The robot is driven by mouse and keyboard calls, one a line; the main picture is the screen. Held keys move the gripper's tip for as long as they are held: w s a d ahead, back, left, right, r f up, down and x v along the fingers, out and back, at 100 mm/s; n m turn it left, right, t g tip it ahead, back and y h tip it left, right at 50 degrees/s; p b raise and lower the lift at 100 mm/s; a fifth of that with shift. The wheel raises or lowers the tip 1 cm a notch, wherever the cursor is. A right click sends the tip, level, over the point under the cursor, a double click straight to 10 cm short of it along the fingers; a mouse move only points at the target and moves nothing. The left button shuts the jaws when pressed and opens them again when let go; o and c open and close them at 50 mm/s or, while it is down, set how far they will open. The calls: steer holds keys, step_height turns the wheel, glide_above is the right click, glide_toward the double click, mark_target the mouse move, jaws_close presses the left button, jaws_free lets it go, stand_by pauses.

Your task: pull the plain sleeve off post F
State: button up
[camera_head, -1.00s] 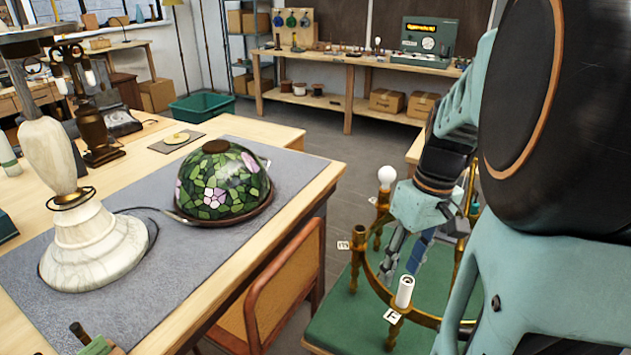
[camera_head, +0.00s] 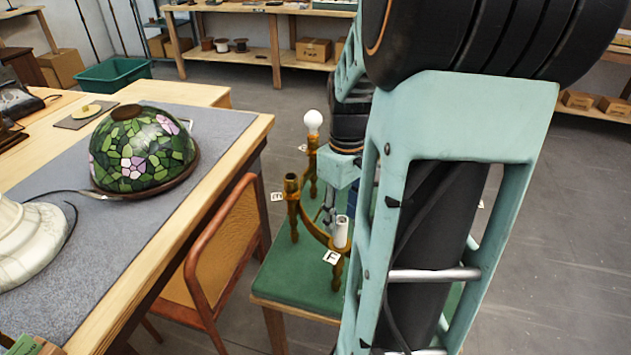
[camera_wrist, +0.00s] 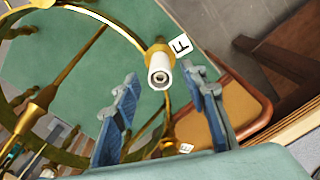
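Post F carries a short white plain sleeve (camera_head: 341,231), upright on a brass arm of the chandelier ring (camera_head: 318,236), with a white F tag (camera_head: 332,257) beside it. In the wrist view the sleeve (camera_wrist: 160,72) points its open end at the camera, and the F tag (camera_wrist: 181,46) is next to its base. My gripper (camera_wrist: 162,77) is open, its two blue-padded fingers to the left and right of the sleeve in the picture, with gaps on both sides. I cannot tell how deep the fingers reach. My arm hides much of the ring in the head view.
The ring stands on a green-topped stand (camera_head: 290,278). Post E (camera_head: 291,190) is bare, and another post holds a white bulb (camera_head: 313,121). A cane-backed chair (camera_head: 225,240) stands close on the left, beside the bench with a stained-glass shade (camera_head: 142,150).

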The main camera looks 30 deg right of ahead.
mark_target(342, 221)
steer(key=shift+f, duration=1.9)
steer(key=shift+c, duration=0.5)
jaws_close()
steer(key=shift+r, duration=0.1)
steer(key=shift+r+p, duration=4.45)
steer(key=shift+r, duration=0.45)
